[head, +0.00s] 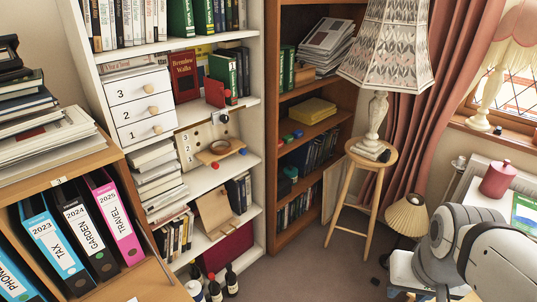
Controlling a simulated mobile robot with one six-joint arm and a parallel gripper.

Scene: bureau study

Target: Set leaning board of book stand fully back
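What looks like the book stand is a light wooden piece (213,207) on a lower shelf of the white bookcase. Its board is tilted, and a flat wooden part lies at its foot. The exact angle of the board is too small to tell, and no book rests on it that I can see. My arm shows at the lower right, far from the stand. My gripper is not in view.
Above the stand, a numbered panel (186,147) and a round wooden piece (220,151) occupy a shelf. Bottles (214,290) stand on the floor below. A stool (371,160) with a lamp (390,50) stands right of the brown bookcase. Open carpet (320,265) lies in front.

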